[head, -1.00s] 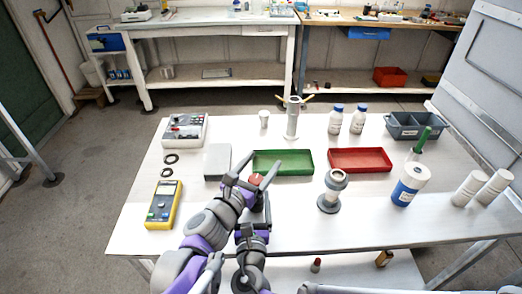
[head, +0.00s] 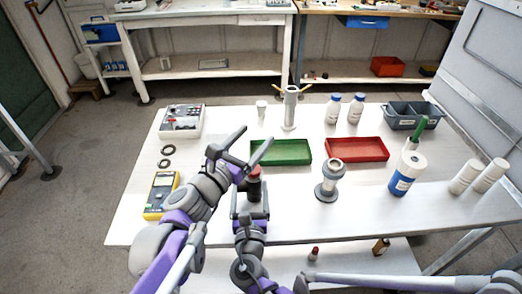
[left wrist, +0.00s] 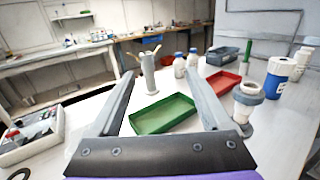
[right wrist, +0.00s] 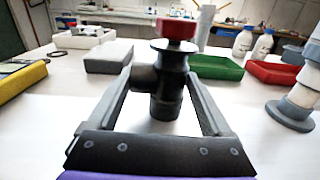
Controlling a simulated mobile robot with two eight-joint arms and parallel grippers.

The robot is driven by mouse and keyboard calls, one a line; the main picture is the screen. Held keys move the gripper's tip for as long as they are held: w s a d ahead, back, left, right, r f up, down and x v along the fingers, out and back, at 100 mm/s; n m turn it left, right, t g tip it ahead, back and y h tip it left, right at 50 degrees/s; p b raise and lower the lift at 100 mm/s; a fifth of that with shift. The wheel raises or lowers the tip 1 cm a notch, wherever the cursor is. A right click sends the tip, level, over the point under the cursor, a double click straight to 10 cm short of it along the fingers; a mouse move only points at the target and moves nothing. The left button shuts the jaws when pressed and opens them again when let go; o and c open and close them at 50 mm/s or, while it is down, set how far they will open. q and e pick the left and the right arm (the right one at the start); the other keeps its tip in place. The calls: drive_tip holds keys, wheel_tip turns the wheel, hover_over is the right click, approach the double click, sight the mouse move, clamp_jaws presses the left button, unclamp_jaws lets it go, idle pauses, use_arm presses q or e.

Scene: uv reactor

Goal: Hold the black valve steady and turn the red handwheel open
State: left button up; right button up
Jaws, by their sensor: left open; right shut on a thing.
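The black valve (right wrist: 165,92) stands upright between the fingers of my right gripper (right wrist: 162,95), which is shut on its body. The red handwheel (right wrist: 177,28) sits on top of the valve. In the head view the handwheel (head: 254,170) shows just below the fingers of my left gripper (head: 245,148), with the dark valve body (head: 254,187) under it. My left gripper is open and empty, higher than the handwheel. The left wrist view shows its fingers (left wrist: 165,103) apart with nothing between them; the valve is not visible there. Whether the valve touches the table is unclear.
A green tray (head: 282,160) and a red tray (head: 357,157) lie behind the valve. A grey pipe fitting (head: 328,182) stands to the right. A grey block (right wrist: 108,57) lies behind left. A yellow meter (head: 161,195) is at the left.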

sight(258, 165)
use_arm(q)
drive_tip(key=s+a+f+m+g+h, duration=0.45)
drive_tip(key=s+a+f, duration=0.25)
drive_tip(key=f, duration=0.2)
drive_tip(key=shift+n, duration=0.35)
drive_tip(key=x, duration=1.1)
drive_tip(key=shift+w+d, duration=0.2)
drive_tip(key=shift+d, duration=0.1)
clamp_jaws()
drive_tip(key=shift+n+t+y, duration=0.3)
drive_tip(key=shift+t+y, duration=0.05)
drive_tip(key=shift+w+a+n+t+y, duration=0.1)
drive_tip(key=shift+n+t+y, duration=0.5)
drive_tip(key=shift+w+a+n+t+y, duration=0.1)
drive_tip(key=shift+n+t+y, duration=0.5)
drive_tip(key=shift+w+a+n+t+y, duration=0.2)
drive_tip(key=shift+n+t+y, duration=0.4)
drive_tip(key=shift+y, duration=0.3)
